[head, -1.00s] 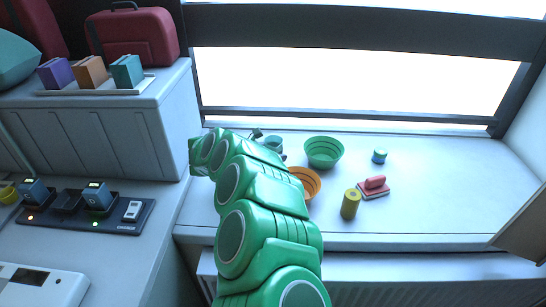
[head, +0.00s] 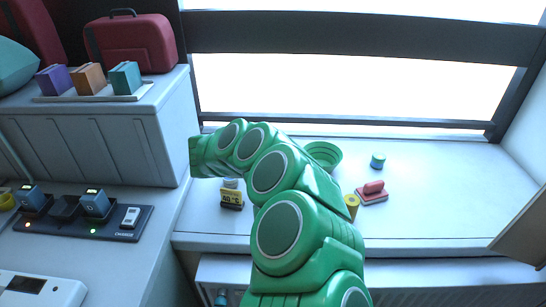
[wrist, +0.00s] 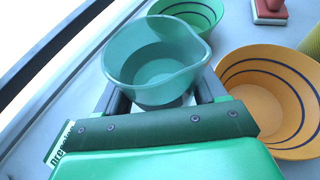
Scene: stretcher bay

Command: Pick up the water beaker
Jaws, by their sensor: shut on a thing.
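The water beaker (wrist: 157,62), a teal cup with a pouring lip, sits upright between the two fingers of my gripper (wrist: 158,102) in the wrist view. The gripper is shut on it, with the fingers at its sides. The beaker's inside looks empty of anything I can make out. In the head view my green arm hides both the beaker and the gripper. How far the base is from the sill cannot be told.
An orange bowl (wrist: 271,92) is right of the beaker, and a green bowl (head: 323,151) stands behind. A red-handled block (head: 372,193), a yellow cylinder (head: 352,203) and a small teal-and-blue can (head: 378,160) stand farther right. The sill's right side is clear.

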